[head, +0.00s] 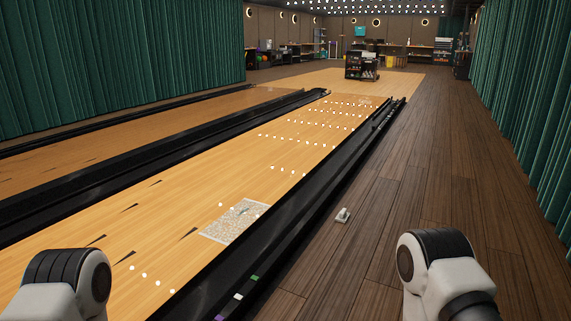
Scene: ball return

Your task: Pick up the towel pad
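A flat, grey-white speckled rectangle (230,227), which looks like a towel pad, lies on the wooden bowling lane (150,222) left of centre. It sits close to the black gutter on the lane's right side. A small pale object (343,215) rests on the dark floor to the right of that gutter; it is too small to identify surely. Only rounded links of my two arms show at the bottom left and bottom right. Neither gripper is in view, and both arms are well apart from the pad.
The black gutter (270,225) runs lengthwise between the lane and the dark plank floor (440,170). The floor on the right is mostly clear, bounded by a green curtain (530,110). A dark cart (358,67) stands far ahead, with shelves and counters behind it.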

